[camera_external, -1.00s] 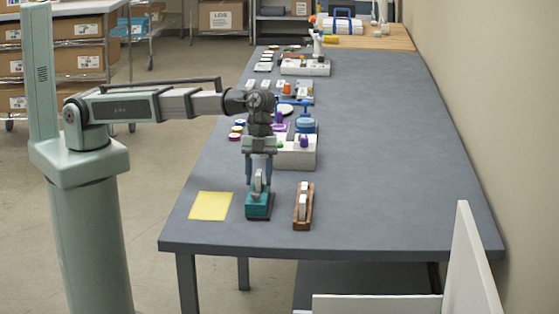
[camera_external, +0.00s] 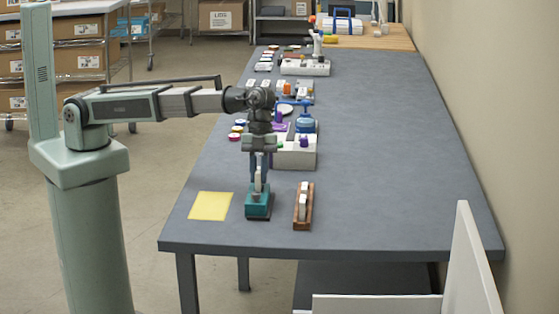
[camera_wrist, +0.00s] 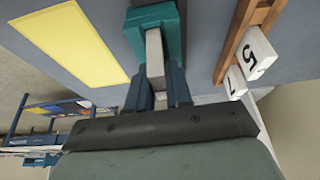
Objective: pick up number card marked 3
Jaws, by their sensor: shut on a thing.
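My gripper (camera_external: 259,182) is over the near end of the table, pointing down, with its blue fingers shut on a thin pale card (camera_wrist: 155,55). The card stands upright in a teal holder (camera_external: 258,206), which rests on the table and also shows in the wrist view (camera_wrist: 171,38). No number can be read on the held card from these views. To the right, a wooden rack (camera_external: 296,221) holds white number cards. In the wrist view, one card is marked 5 (camera_wrist: 257,56); another card (camera_wrist: 235,83) has a mark that I cannot read surely.
A yellow sheet (camera_external: 211,206) lies flat left of the teal holder. A pale box (camera_external: 296,155) with blue and purple items stands just behind my gripper. More small items line the table (camera_external: 400,190) farther back. The table's right side is clear.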

